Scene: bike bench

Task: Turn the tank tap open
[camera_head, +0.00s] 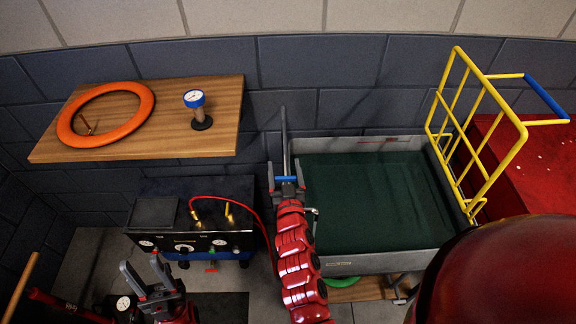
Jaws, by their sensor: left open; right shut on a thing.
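The grey tank (420,263) with dark green contents stands right of centre. A small silver bent fitting (315,211) is at its left edge; I cannot tell whether it is the tap. A small red handle (211,267) shows below the black gauge unit (185,243). My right gripper (287,178) is beside the tank's left wall, shut on a blue piece (291,180). A tall grey bar (285,135) rises beyond it; whether the two are joined is unclear. My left gripper (145,277) is open and empty at the lower left, in front of the gauge unit.
A red hose (247,206) curves from the gauge unit towards my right arm. A wooden shelf (215,105) holds an orange ring (146,100) and a blue-rimmed gauge (194,98). A yellow rack (479,150) stands at the tank's right. A green object (341,282) lies under the tank.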

